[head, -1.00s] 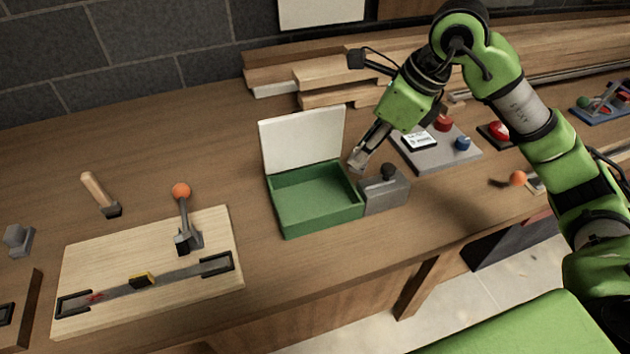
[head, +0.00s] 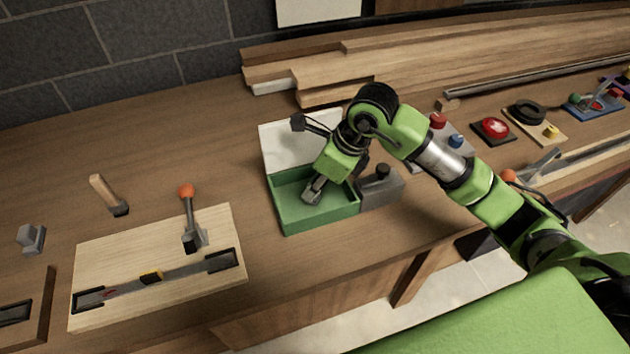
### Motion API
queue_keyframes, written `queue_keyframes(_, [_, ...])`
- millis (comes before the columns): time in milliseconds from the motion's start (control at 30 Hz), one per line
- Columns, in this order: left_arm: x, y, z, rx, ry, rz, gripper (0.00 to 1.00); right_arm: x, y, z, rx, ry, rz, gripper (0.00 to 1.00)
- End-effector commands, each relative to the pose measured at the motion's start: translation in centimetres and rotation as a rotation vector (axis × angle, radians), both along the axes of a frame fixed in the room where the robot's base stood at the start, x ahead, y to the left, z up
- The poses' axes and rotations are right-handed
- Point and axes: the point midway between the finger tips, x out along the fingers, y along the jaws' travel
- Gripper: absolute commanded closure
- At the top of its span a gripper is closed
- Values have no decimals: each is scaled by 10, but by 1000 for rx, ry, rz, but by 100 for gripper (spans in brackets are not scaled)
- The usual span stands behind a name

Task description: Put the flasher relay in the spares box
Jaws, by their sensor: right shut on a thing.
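The spares box is a green open box (head: 322,219) with a white lid standing raised (head: 285,145) at its back. It sits on the wooden workbench, near the middle of the head view. My right gripper (head: 313,192) points down into the box's opening. It is shut on a small grey thing, probably the flasher relay, which is mostly hidden by the fingers. I cannot tell whether it touches the box floor. My left gripper is not in view.
A grey block with a black knob (head: 381,188) stands against the box's right side. A wooden board (head: 120,254) with an orange-knobbed lever (head: 190,215) lies to the left. Planks (head: 430,60) lie behind.

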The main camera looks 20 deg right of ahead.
Motion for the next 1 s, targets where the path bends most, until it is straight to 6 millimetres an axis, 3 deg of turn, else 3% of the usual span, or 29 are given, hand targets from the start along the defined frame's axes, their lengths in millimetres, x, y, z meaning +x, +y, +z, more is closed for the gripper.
queue_keyframes(267, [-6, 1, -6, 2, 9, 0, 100, 0, 0, -4, 0, -1, 0, 100])
queue_keyframes(300, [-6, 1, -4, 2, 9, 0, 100, 0, 0, -2, 0, -1, 0, 72])
queue_keyframes(333, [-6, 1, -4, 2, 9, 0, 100, 0, 0, -2, 0, -1, 0, 64])
queue_keyframes(367, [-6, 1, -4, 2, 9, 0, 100, 0, 0, -2, 1, -1, 0, 63])
queue_keyframes(800, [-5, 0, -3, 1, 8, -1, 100, 0, -1, 4, 0, -3, -1, 63])
queue_keyframes(1000, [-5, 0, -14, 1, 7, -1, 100, -8, -12, 38, 0, -9, -2, 63])
